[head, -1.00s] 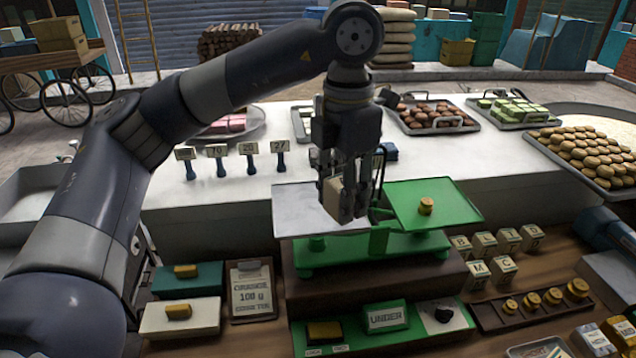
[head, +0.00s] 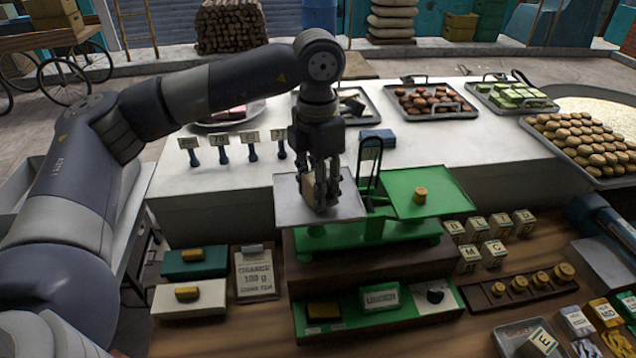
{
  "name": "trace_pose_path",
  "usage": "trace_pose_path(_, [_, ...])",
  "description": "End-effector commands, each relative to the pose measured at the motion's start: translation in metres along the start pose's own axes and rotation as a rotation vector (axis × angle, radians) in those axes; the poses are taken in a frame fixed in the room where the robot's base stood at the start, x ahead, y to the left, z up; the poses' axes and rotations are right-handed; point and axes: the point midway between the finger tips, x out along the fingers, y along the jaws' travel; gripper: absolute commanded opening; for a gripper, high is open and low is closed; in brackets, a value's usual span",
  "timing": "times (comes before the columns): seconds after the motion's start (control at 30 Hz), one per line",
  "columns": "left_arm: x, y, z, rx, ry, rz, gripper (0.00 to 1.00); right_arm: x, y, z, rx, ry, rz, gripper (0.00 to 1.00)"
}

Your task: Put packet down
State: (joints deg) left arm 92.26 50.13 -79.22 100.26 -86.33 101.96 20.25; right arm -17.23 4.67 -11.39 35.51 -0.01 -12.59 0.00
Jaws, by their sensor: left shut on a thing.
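My left gripper (head: 322,206) is shut on a small tan packet (head: 309,188), mostly hidden by the dark fingers. It points down over the pale left pan (head: 290,210) of the green balance scale (head: 350,235). The fingertips are at or just above the pan; I cannot tell whether the packet touches it. The green right pan (head: 448,193) carries a small brass weight (head: 420,195).
Lettered blocks (head: 492,253) and a rack of brass weights (head: 518,287) stand right of the scale. A clipboard card (head: 255,275) and two boxes, green (head: 215,268) and cream (head: 165,300), lie left. Number signs (head: 222,150) and sweet trays (head: 430,122) are behind.

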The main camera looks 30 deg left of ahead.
Motion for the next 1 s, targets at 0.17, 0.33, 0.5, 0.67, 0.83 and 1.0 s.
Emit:
trace_pose_path(0.17, [0.003,0.0,0.0,0.0,0.0,0.0,0.51,0.003,0.0,0.0,0.0,0.001,0.0,0.57])
trace_pose_path(0.33, [0.003,0.0,0.0,0.0,0.0,0.0,0.57,0.003,-0.001,0.0,0.0,0.001,-0.001,0.57])
trace_pose_path(0.5, [0.003,0.0,0.0,0.0,0.0,0.0,0.57,0.003,-0.001,-0.001,-0.001,0.001,-0.001,0.57])
trace_pose_path(0.67, [-0.004,0.0,0.001,0.0,-0.002,0.0,0.57,0.0,-0.002,-0.001,-0.001,0.001,-0.002,0.57])
trace_pose_path(0.83, [-0.033,0.0,0.001,0.0,-0.005,0.001,0.57,0.013,-0.003,0.0,-0.001,0.002,-0.003,0.57])
trace_pose_path(1.0, [-0.075,0.0,0.002,0.0,-0.005,0.001,0.57,0.023,-0.004,0.0,0.0,0.002,-0.004,0.57])
